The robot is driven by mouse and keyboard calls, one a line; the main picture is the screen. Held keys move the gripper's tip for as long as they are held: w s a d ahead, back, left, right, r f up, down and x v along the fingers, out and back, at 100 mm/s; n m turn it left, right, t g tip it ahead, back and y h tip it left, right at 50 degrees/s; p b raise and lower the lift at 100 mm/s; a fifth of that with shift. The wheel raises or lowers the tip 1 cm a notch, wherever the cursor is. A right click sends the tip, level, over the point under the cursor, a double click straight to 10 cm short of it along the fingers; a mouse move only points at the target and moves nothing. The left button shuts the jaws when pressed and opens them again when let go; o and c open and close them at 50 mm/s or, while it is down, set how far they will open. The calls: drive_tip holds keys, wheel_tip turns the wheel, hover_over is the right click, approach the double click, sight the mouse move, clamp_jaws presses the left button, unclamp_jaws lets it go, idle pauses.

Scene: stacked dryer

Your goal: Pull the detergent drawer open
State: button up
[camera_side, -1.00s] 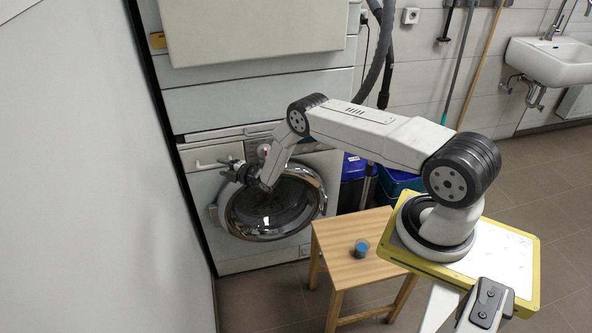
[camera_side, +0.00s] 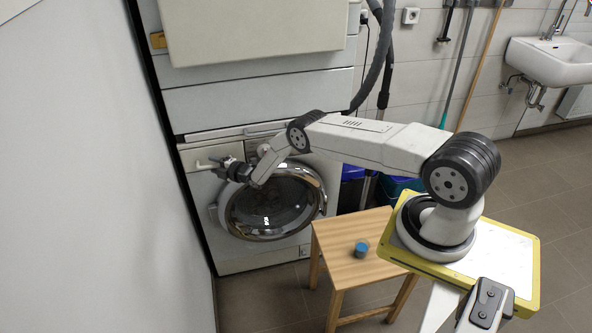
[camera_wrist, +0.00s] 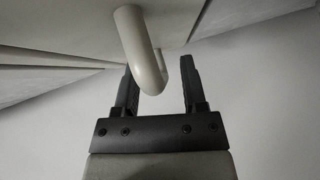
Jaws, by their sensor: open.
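The detergent drawer (camera_side: 199,154) is at the upper left of the washing machine front and looks closed. It has a pale curved handle (camera_side: 206,165); the handle also shows in the wrist view (camera_wrist: 143,52). My gripper (camera_side: 217,166) is at the drawer, beside the handle's right part in the side view. In the wrist view my gripper (camera_wrist: 160,68) has its two dark fingers apart, with the near end of the handle showing between them. I cannot tell whether the fingers touch the handle.
The round door (camera_side: 270,202) of the washer is below my gripper. A wooden stool (camera_side: 338,245) with a blue cup (camera_side: 361,250) stands in front to the right. A plain wall (camera_side: 90,180) is close on the left.

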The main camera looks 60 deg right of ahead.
clamp_jaws()
idle(1.4)
